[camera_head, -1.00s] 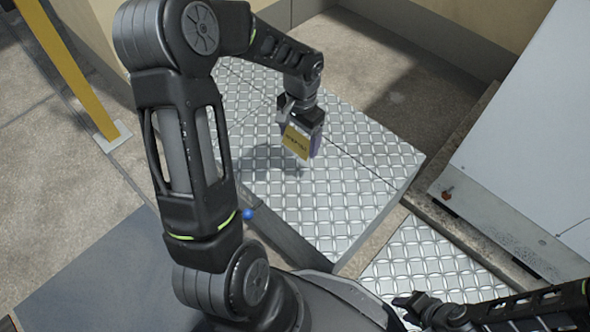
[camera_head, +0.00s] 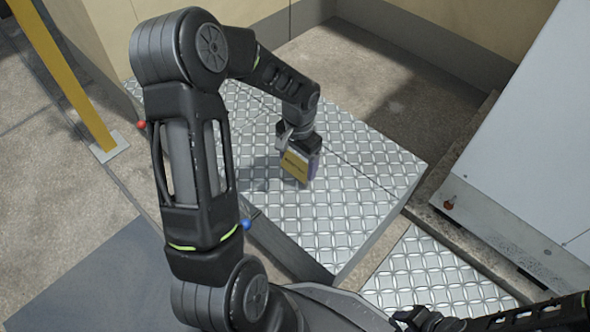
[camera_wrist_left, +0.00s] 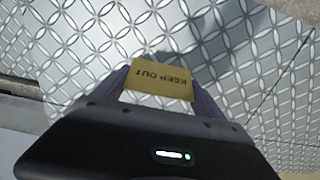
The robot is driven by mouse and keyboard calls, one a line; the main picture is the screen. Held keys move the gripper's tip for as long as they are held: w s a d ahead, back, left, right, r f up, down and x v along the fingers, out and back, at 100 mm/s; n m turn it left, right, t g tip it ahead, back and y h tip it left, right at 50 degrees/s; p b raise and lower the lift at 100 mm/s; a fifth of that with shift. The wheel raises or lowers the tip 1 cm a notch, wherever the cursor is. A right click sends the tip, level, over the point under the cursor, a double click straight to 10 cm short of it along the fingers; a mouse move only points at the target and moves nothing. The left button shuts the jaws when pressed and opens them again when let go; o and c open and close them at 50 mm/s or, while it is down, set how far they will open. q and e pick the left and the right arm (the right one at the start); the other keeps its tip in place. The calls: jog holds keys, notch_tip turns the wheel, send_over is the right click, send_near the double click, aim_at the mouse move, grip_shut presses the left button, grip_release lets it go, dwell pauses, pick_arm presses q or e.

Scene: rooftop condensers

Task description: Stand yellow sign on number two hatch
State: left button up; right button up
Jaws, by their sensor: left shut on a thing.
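The yellow sign (camera_head: 295,167), a small panel, is held upright over a silver diamond-plate hatch surface (camera_head: 350,215) in the head view. My left gripper (camera_head: 300,154) is shut on it from above. In the left wrist view the sign (camera_wrist_left: 160,80) shows the words KEEP OUT between the two purple fingers. Its lower edge is at or close to the plate; I cannot tell whether it touches. No hatch number is readable. My right gripper (camera_head: 412,318) is at the bottom right, partly cut off, its jaws unclear.
A second diamond-plate surface (camera_head: 432,277) lies lower right, beside a concrete kerb. A big pale cabinet (camera_head: 535,160) stands at the right. A yellow post (camera_head: 70,80) rises at the left. The raised plate is bare around the sign.

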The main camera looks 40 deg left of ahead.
aim_at(297, 170)
pick_arm(q)
jog(key=shift+f+b, duration=0.5)
jog(key=shift+f, duration=1.25)
jog(key=shift+f, duration=0.25)
jog(key=o, duration=1.3)
jog(key=shift+r, duration=0.1)
notch_tip(297, 170, up, 12)
jog(key=p, duration=0.5)
jog(key=shift+r, duration=0.2)
